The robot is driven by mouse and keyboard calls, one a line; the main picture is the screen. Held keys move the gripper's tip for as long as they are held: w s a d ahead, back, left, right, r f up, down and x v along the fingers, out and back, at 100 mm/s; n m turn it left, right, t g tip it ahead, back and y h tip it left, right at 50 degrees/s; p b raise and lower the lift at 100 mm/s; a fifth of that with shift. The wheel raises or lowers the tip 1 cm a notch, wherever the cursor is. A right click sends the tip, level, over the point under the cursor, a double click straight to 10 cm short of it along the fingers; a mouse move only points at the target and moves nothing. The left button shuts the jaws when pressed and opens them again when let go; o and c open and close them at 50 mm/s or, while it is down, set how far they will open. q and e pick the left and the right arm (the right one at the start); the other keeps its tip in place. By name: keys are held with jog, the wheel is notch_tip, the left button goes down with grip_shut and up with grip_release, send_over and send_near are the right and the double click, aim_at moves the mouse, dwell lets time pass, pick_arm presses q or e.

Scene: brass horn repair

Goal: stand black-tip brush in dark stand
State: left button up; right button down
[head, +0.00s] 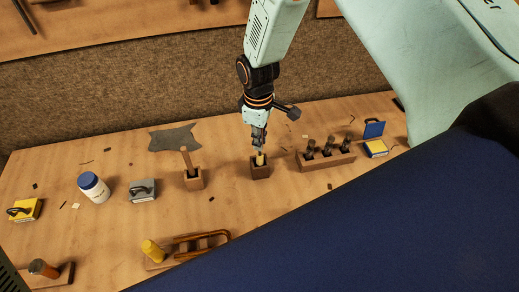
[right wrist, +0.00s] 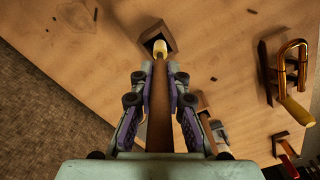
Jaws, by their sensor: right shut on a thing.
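My right gripper (head: 260,148) points down over the dark brown stand (head: 260,172) near the middle of the table. It is shut on a brush with a brown handle (right wrist: 159,110) and a pale yellow end (right wrist: 161,49). In the right wrist view this end is at the square opening of the stand (right wrist: 150,35). In the head view the yellow part (head: 260,160) shows just above the stand's top. I cannot tell how deep it sits, and no black tip shows. My left gripper is out of view.
A lighter wooden stand (head: 193,182) holding an upright brown handle is to the left. A wooden rack (head: 325,162) with several dark tools is to the right. A white jar (head: 93,187), grey box (head: 142,190) and bent brass tube (head: 205,240) lie around.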

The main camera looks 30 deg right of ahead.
jog(key=f, duration=0.4)
jog(key=shift+w+d, duration=0.15)
jog(key=shift+w, duration=0.25)
jog(key=shift+f, duration=0.3)
jog(key=shift+s, duration=0.4)
jog(key=shift+w+f, duration=0.2)
jog(key=shift+f, duration=0.05)
jog(key=c, duration=1.6)
grip_release()
jog(key=shift+w+f, duration=0.1)
jog(key=shift+o, duration=1.3)
jog(key=shift+s+r, duration=0.2)
jog(key=shift+s, duration=0.05)
jog(key=shift+w, duration=0.1)
